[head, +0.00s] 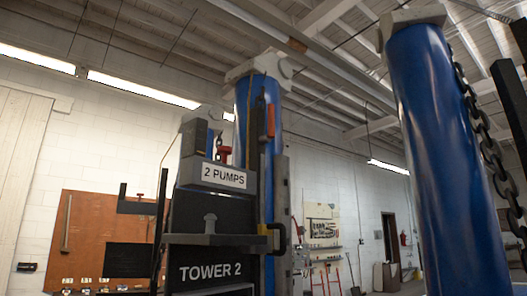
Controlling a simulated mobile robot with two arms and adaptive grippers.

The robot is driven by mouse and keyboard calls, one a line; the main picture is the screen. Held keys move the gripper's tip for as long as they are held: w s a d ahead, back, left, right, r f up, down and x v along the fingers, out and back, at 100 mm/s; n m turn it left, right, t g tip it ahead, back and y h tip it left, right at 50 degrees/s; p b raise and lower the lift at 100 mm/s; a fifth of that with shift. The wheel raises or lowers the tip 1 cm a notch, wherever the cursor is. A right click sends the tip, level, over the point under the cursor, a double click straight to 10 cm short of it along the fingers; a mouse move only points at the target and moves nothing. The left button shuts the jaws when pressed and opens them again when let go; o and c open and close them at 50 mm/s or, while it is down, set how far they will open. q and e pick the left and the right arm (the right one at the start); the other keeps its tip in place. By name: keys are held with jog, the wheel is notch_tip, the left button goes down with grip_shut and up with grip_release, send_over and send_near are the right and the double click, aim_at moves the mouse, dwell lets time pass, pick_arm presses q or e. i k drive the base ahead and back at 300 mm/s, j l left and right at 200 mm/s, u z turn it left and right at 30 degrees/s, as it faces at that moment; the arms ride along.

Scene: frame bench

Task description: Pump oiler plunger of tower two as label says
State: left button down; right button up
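Tower two is a blue column (273,130) behind a dark housing marked "TOWER 2" (210,272). A label reading "2 PUMPS" (223,176) is on the front of a grey box on the housing. A small red part (223,152) stands upright above the box. I cannot tell for certain which of these is the oiler plunger. Neither of my grippers can be made out in the head view.
A second blue column (445,160) with a dark chain (478,125) stands at the right. Dark upright bars (160,225) stand just left of tower two. A brown tool board (85,225) hangs on the white wall. Open floor space lies behind, between the columns.

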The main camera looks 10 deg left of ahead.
aim_at(225, 150)
jog(key=i+j+z, duration=0.25)
jog(key=j, duration=0.2)
jog(key=j+z, duration=0.2)
jog(key=j, duration=0.25)
jog(key=i+j+z, duration=0.1)
jog(key=j+z, duration=0.15)
jog(key=j, duration=0.85)
jog(key=i, duration=0.05)
